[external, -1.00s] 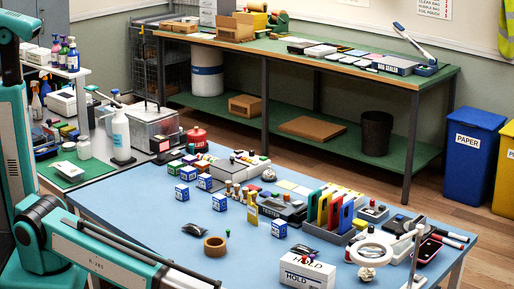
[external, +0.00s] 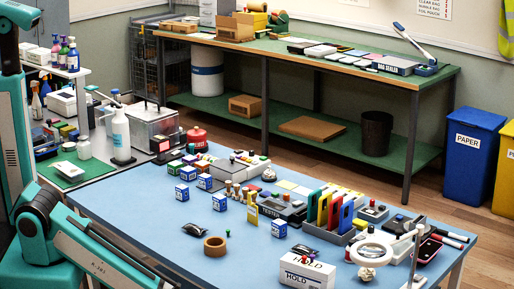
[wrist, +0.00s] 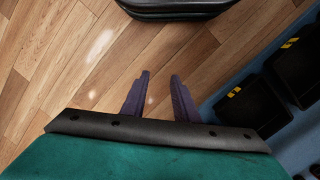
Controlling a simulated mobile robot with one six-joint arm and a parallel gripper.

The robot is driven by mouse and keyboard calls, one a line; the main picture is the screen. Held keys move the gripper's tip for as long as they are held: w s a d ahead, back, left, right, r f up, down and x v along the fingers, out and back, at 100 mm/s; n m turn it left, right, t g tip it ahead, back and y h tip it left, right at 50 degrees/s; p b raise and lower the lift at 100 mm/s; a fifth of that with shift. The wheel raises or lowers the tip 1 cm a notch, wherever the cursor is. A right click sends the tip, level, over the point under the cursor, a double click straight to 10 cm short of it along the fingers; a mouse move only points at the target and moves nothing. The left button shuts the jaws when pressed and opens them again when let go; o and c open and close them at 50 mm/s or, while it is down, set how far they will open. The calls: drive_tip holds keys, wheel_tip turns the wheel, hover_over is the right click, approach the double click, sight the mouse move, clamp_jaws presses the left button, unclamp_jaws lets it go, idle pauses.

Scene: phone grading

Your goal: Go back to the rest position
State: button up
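My gripper (wrist: 154,98) shows in the wrist view with its two dark fingers apart and nothing between them. Wooden floor lies beyond the fingertips. In the external view my teal arm is at the lower left, beside the blue table (external: 150,215), and its gripper end is out of the picture.
The blue table holds small blue-and-white boxes (external: 188,173), a brown tape roll (external: 214,246), a white HOLD box (external: 307,271) and a magnifier lamp (external: 372,252). In the wrist view dark trays (wrist: 252,107) lie at the right and a dark rounded object (wrist: 178,8) at the top.

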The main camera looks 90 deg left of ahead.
drive_tip(key=s+a+n+g, duration=0.2)
drive_tip(key=s+a, duration=0.3)
drive_tip(key=s, duration=1)
drive_tip(key=shift+s+g+p, duration=0.35)
drive_tip(key=shift+g+p, duration=0.1)
drive_tip(key=shift+g, duration=0.45)
drive_tip(key=shift+a, duration=0.1)
idle(5.5)
